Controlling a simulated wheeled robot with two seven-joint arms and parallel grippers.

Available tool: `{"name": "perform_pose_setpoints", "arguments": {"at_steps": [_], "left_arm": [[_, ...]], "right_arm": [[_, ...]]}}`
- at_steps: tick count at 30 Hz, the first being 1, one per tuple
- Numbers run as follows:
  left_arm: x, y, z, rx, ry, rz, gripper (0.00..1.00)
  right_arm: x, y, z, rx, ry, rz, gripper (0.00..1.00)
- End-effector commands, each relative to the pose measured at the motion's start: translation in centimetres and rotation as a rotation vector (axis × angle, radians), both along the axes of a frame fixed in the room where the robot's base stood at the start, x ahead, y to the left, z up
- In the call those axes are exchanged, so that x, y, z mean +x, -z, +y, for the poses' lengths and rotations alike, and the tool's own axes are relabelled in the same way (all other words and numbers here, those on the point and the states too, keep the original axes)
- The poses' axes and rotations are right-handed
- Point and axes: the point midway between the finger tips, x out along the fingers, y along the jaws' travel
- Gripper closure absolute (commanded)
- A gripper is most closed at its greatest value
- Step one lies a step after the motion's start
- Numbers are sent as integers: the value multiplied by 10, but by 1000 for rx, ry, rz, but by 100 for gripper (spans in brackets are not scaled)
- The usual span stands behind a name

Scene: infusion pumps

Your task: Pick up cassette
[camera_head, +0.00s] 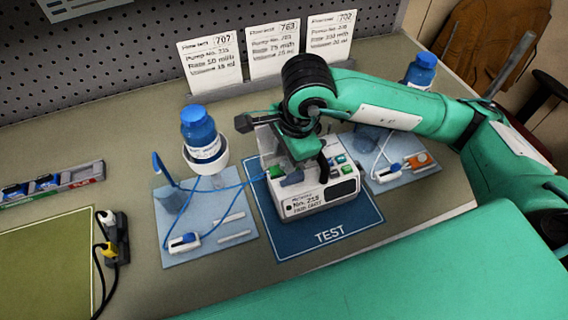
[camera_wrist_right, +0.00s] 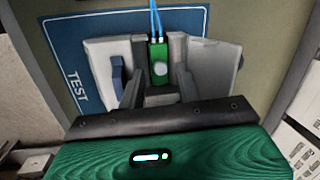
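The infusion pump (camera_head: 316,200), a white box marked "No. 215", stands on the blue TEST mat (camera_head: 290,240) with its door open. The green cassette (camera_wrist_right: 158,58), with blue tubes at its far end, sits in the slot between the door halves in the right wrist view. In the head view a green part (camera_head: 275,173) shows at the tubing's end. My right gripper (camera_wrist_right: 158,72) has its two grey fingers apart, one on each side of the cassette. It also shows over the pump in the head view (camera_head: 303,165). My left gripper is out of view.
A blue-capped bottle (camera_head: 202,135) in a holder stands on the left pale mat (camera_head: 208,250), with tubing and a clamp. The right pale mat (camera_head: 400,176) holds another set. Cards (camera_head: 275,50) stand behind. Cables (camera_head: 112,240) lie left.

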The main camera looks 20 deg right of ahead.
Motion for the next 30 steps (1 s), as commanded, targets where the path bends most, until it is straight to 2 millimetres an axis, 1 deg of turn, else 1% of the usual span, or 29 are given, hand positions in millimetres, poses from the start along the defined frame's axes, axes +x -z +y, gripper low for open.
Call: {"name": "perform_pose_setpoints", "arguments": {"at_steps": [1, 3, 5, 11, 14, 15, 16, 17, 30], "left_arm": [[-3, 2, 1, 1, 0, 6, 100], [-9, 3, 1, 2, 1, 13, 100], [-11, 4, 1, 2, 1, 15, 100], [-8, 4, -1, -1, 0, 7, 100], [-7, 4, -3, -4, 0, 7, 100], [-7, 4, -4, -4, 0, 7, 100], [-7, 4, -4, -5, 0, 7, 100], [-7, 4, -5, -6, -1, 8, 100], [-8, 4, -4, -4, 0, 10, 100]], "right_arm": [[-3, 16, 1, -7, 0, 21, 65], [-2, 22, 1, -8, -1, 21, 65], [-1, 24, 2, -8, 0, 19, 65], [-1, 27, 2, -9, 1, 20, 65], [-1, 28, 2, -9, 0, 22, 82], [-1, 28, 2, -10, 1, 22, 90], [-1, 28, 2, -10, 1, 22, 96], [-1, 28, 1, -10, 1, 22, 100], [-1, 28, 1, -11, 3, 24, 100]]}}
